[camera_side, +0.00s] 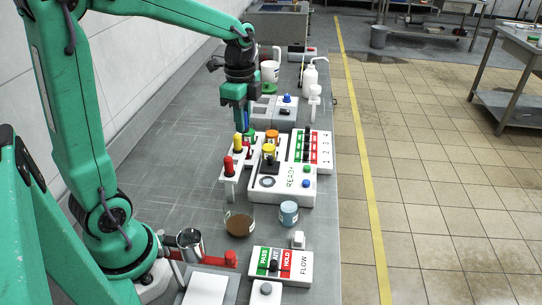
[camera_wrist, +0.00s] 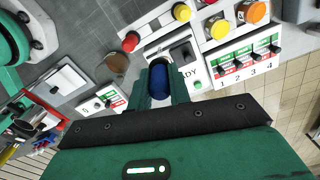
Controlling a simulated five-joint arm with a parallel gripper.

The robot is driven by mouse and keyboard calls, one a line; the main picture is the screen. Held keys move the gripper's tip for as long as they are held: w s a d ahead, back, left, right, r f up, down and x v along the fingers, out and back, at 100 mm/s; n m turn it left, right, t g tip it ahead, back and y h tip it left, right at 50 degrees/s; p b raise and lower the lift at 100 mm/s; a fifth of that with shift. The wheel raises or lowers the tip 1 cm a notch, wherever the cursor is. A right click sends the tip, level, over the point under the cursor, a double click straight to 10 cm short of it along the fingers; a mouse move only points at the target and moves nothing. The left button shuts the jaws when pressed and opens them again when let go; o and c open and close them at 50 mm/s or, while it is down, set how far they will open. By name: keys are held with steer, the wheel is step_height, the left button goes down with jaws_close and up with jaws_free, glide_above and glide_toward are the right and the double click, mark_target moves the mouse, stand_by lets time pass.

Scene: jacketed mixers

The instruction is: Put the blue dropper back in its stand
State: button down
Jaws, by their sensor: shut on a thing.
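My gripper (camera_side: 239,124) is shut on the blue dropper, whose dark blue bulb (camera_wrist: 160,82) shows between the fingers (camera_wrist: 161,94) in the wrist view. The white stand (camera_side: 231,181) is below and nearer the side camera than my gripper. It holds a red dropper (camera_side: 228,166) and a yellow dropper (camera_side: 238,142); these also show in the wrist view, the red one (camera_wrist: 130,41) left of my gripper and the yellow one (camera_wrist: 182,12) above it. The blue dropper's lower end is hidden.
A white control panel (camera_side: 268,195) with knobs and sliders stands right of the stand. A glass with brown liquid (camera_side: 239,223) and a blue-grey cup (camera_side: 288,213) stand nearer the camera. A FLOW box (camera_side: 280,263) is in front. The bench left of the stand is clear.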

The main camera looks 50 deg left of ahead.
steer(key=shift+s+a, duration=0.5)
steer(key=shift+a, duration=0.25)
steer(key=shift+s+a, duration=0.45)
steer(key=shift+a, duration=0.3)
steer(key=shift+f, duration=0.35)
steer(key=shift+f, duration=4.8)
steer(key=shift+f, duration=0.15)
steer(key=c, duration=0.7)
jaws_free()
steer(key=shift+c, duration=0.2)
step_height(320, 180, up, 6)
